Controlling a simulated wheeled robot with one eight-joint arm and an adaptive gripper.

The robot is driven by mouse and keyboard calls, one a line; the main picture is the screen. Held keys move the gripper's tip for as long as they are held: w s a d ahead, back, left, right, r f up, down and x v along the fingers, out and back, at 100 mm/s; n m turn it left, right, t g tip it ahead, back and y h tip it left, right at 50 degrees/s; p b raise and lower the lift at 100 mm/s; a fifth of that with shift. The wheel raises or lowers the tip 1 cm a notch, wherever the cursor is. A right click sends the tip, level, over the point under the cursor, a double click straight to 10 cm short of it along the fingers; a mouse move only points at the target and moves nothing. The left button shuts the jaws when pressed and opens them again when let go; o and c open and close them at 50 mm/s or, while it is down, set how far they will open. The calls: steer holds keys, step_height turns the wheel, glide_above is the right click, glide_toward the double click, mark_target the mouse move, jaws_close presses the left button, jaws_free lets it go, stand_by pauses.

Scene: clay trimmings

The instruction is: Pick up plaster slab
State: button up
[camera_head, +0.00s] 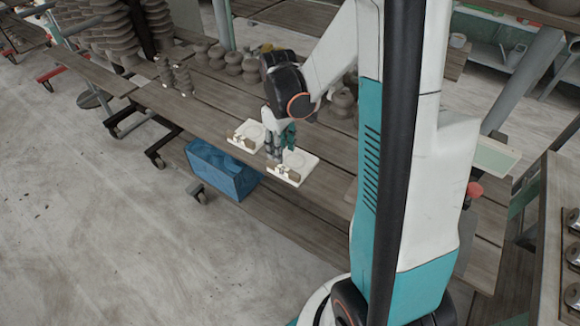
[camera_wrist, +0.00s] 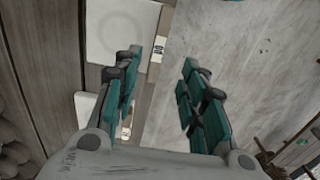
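Two white plaster slabs lie on the wooden bench in the head view, a left one (camera_head: 249,131) and a right one (camera_head: 302,163). Each has a round mark on top and small brown pieces at its front edge. My gripper (camera_head: 278,150) points down between and partly in front of them. In the wrist view my gripper (camera_wrist: 161,66) is open, with nothing between its teal fingers. One slab (camera_wrist: 112,32) shows beyond the left finger. Part of the other slab (camera_wrist: 86,106) shows at the lower left, partly hidden by that finger. I cannot tell whether a finger touches a slab.
Clay pots (camera_head: 235,62) stand on the bench behind the slabs. A blue crate (camera_head: 222,172) sits on the lower shelf below the bench edge. Open concrete floor (camera_head: 120,235) lies in front. Another bench with metal objects (camera_head: 572,255) stands at the right.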

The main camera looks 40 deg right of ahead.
mark_target(283, 168)
steer(key=f+b, duration=0.1)
steer(key=f, duration=0.3)
steer(key=f+b, duration=0.2)
steer(key=f, duration=0.2)
steer(key=shift+s+d+f, duration=0.1)
steer(key=shift+d+f, duration=0.05)
steer(key=shift+d, duration=0.05)
steer(key=shift+c, duration=0.3)
jaws_close()
